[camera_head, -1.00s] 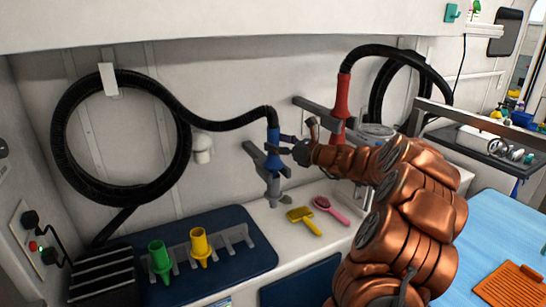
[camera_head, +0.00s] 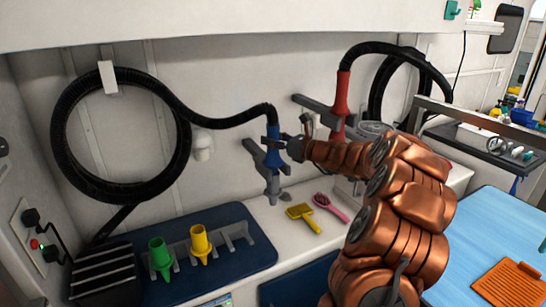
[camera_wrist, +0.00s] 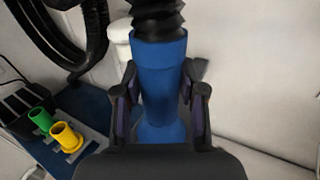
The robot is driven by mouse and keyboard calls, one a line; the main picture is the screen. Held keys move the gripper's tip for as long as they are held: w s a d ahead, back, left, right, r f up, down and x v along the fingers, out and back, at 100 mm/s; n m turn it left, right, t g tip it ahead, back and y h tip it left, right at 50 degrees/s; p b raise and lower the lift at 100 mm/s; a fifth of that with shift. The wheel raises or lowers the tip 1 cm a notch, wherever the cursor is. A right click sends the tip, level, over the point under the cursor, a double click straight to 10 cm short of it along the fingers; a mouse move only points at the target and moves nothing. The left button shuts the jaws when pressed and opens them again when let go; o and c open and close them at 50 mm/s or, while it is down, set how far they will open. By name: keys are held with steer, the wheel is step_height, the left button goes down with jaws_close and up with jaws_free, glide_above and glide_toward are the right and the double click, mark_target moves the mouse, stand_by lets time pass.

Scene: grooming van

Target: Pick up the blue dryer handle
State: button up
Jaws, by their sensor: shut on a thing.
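The blue dryer handle (camera_head: 273,150) is upright at the end of a black hose, in a grey wall holder (camera_head: 262,160). My gripper (camera_head: 282,142) reaches it from the right and is shut on it. In the wrist view the blue handle (camera_wrist: 158,85) stands between the two fingers of my gripper (camera_wrist: 160,98), with the black ribbed hose (camera_wrist: 156,15) leaving its top. Whether the handle is clear of the holder cannot be told.
A red handle (camera_head: 341,105) hangs in another wall holder to the right. Yellow (camera_head: 200,242) and green (camera_head: 160,257) nozzles stand in a rack on a dark blue mat (camera_head: 240,268). A yellow brush (camera_head: 303,217) and a pink brush (camera_head: 328,206) lie on the counter.

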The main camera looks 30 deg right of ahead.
jaws_close()
steer(key=shift+r, duration=0.1)
steer(key=shift+r+b, duration=0.35)
steer(key=shift+r, duration=1.15)
steer(key=shift+s+r, duration=0.1)
steer(key=shift+r, duration=0.2)
glide_toward(273, 128)
steer(key=s+a+r, duration=0.4)
steer(key=s, duration=0.1)
steer(key=shift+w+f, duration=0.1)
steer(key=shift+f, duration=0.2)
steer(key=shift+a, duration=0.1)
